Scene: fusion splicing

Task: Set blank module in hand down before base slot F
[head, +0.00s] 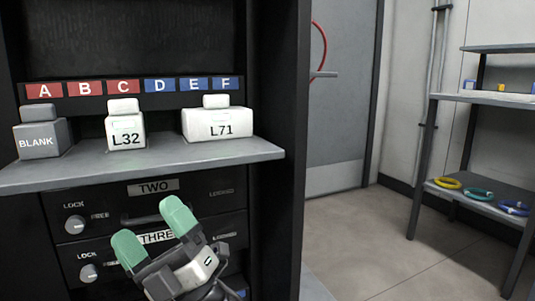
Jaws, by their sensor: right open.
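A grey module marked BLANK (41,138) stands upright on the grey shelf (150,170), at its left end below label A. A wider white module marked L71 (217,123) stands below labels E and F (224,83), covering the shelf there. My right gripper (153,232), with green fingertips, is below the shelf in front of the drawers. It is open, with nothing seen between its fingers. My left gripper is not in view.
Drawers labelled TWO (153,187) and THREE, with lock knobs, are under the shelf. A black cabinet side post (277,220) stands to the right. A rack (485,98) with coiled cables is at far right. Floor (370,235) between is clear.

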